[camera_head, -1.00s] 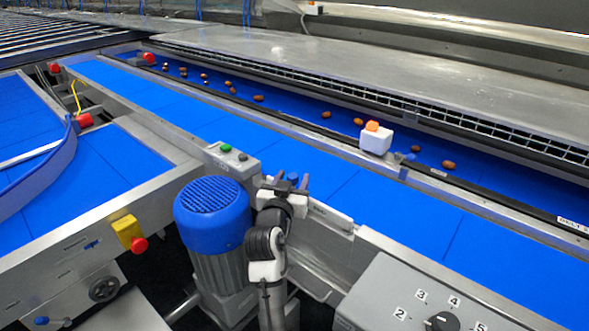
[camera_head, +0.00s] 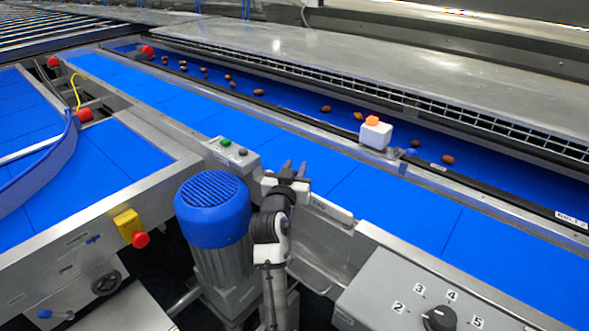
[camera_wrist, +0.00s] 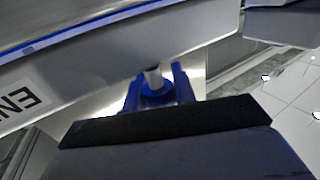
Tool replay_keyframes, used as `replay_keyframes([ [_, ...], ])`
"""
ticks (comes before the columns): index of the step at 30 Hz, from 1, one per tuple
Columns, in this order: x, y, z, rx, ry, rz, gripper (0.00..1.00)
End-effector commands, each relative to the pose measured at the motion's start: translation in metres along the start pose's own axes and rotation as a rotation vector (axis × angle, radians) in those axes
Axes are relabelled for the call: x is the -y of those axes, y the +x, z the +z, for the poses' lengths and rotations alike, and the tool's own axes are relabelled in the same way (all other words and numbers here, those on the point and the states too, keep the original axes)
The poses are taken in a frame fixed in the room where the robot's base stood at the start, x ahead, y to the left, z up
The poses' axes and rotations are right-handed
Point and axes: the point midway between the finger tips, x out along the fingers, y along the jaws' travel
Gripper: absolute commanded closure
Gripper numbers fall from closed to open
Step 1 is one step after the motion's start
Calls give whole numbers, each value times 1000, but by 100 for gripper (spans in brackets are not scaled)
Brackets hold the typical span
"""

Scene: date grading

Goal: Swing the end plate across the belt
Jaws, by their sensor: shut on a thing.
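The end plate (camera_head: 330,208) is a grey metal bar with a label, lying along the near edge of the long blue belt (camera_head: 390,195). In the wrist view, its grey side (camera_wrist: 110,72) carries a label whose visible letters read "EN", upside down. My gripper (camera_head: 294,168) is at the left end of the plate, beside the near rail. In the wrist view my gripper (camera_wrist: 157,88) has its blue fingers shut on a blue knob (camera_wrist: 155,95) with a pale post. In the head view the knob is hidden by the fingers.
A blue motor (camera_head: 211,207) stands left of my arm. A button box (camera_head: 232,152) is on the rail behind it. A dial panel (camera_head: 420,295) is at the front right. Several dates lie on the far belt; a white box (camera_head: 375,135) sits on the divider.

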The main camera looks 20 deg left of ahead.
Motion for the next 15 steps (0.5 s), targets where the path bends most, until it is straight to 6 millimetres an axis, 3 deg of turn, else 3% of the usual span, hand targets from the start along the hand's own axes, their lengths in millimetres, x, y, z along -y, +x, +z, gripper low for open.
replay_keyframes([
  [5,-1,2,2,-1,-1,12,100],
  [15,-21,30,6,-2,-1,198,100],
])
